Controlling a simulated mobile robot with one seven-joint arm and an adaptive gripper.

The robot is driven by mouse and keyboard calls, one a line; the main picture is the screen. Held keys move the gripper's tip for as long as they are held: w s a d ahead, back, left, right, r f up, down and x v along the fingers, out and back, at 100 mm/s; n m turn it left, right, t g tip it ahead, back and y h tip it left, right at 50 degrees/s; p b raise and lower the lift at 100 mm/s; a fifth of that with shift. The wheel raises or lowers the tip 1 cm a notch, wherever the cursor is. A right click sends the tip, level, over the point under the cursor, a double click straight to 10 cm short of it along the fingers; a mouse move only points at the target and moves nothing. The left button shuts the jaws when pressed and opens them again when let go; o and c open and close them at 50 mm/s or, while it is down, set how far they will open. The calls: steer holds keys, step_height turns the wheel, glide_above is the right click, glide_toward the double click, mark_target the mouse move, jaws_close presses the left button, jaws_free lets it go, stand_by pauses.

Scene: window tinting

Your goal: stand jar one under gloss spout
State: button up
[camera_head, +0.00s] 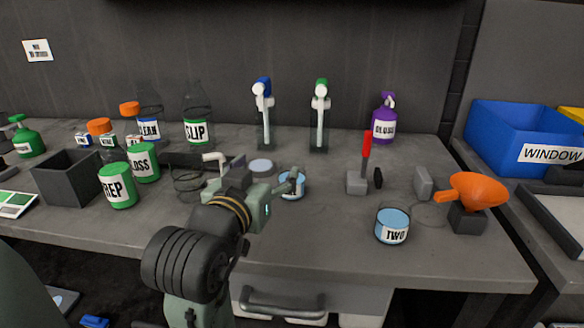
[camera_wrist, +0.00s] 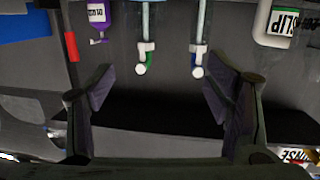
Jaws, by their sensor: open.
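A clear jar with pale blue contents (camera_head: 299,189) stands on the bench beside my gripper; its label is partly covered and I cannot read it. A similar jar labelled TWO (camera_head: 392,228) stands farther right. My gripper (camera_head: 280,190) is open, and one finger overlaps the unread jar in the head view; I cannot tell whether they touch. The wrist view shows the open fingers (camera_wrist: 160,95) with no jar visible between them. Two upright dispensers stand at the back, one blue-topped (camera_head: 263,90) and one green-topped (camera_head: 320,90). No gloss label is readable on either.
A green bottle reading partly LOSS (camera_head: 144,163) and one reading partly REP (camera_head: 118,186) stand left. A red-handled grey block (camera_head: 357,182) stands between the jars. An orange funnel (camera_head: 475,190) is at right. A purple bottle (camera_head: 383,125) stands behind. The bench front between them is clear.

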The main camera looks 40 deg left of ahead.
steer(key=f, duration=0.1)
steer(key=d+f+g+h, duration=0.1)
steer(key=f, duration=0.1)
steer(key=shift+s+d+m, duration=0.1)
steer(key=shift+s+m, duration=0.05)
steer(key=shift+m, duration=0.25)
steer(key=shift+h, duration=0.4)
steer(key=x, duration=0.4)
steer(key=shift+w+f+p, duration=0.3)
steer(key=shift+f+p, duration=0.05)
steer(key=shift+p+x, duration=0.65)
steer(key=shift+x, duration=2.3)
steer(key=shift+c, duration=0.4)
steer(key=c, duration=1.3)
